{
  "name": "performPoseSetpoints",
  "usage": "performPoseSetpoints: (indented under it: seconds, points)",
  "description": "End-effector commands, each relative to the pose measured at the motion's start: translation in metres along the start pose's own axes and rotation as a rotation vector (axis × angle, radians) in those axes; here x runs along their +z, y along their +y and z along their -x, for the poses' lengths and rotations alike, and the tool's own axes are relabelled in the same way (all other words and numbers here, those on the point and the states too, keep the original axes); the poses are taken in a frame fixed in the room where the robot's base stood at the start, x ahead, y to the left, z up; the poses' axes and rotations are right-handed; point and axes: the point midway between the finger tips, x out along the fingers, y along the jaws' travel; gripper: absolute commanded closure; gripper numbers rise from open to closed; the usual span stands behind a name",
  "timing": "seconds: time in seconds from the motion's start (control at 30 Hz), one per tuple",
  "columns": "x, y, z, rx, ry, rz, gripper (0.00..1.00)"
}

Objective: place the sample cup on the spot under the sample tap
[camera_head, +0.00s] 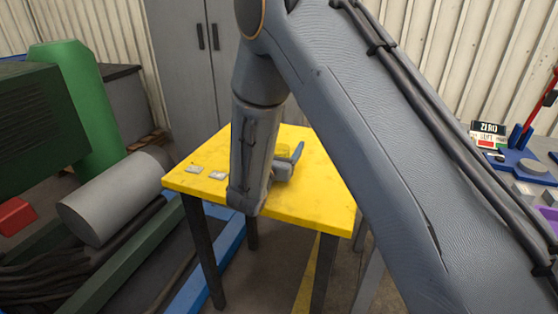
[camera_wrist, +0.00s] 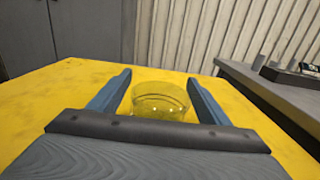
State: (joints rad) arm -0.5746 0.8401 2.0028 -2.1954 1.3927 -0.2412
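A clear, see-through cup (camera_wrist: 160,98) stands on the yellow table (camera_wrist: 45,85), which shows through it. In the wrist view it sits between the two blue fingers of my gripper (camera_wrist: 160,90). The fingers are wide apart, with yellow showing between each finger and the cup. In the head view, my gripper (camera_head: 292,158) is low over the right part of the yellow table (camera_head: 230,150), and the cup (camera_head: 283,149) shows faintly beside a finger. I cannot make out a sample tap or its spot in either view.
Small pale plates (camera_head: 217,175) lie on the table's left part. A grey cylinder (camera_head: 115,198) and a green machine (camera_head: 85,110) stand to the left. Grey cabinets (camera_head: 200,60) are behind. A bench with a blue device (camera_head: 525,163) is at the right.

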Motion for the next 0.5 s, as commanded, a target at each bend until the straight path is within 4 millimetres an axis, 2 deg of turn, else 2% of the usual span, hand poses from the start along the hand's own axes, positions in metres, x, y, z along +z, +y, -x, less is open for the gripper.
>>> performPoseSetpoints:
  seconds: [0.03, 0.2, 0.3, 0.5]
  points:
    - [0.0001, 0.0, 0.0001, 0.0, 0.0, 0.0, 0.36]
    - [0.0001, 0.0, 0.0002, 0.0, 0.0, 0.0, 0.65]
    - [0.0002, 0.0, 0.0002, 0.0, 0.0, 0.0, 0.77]
    - [0.0008, 0.0, 0.0002, 0.0, 0.0, -0.001, 0.77]
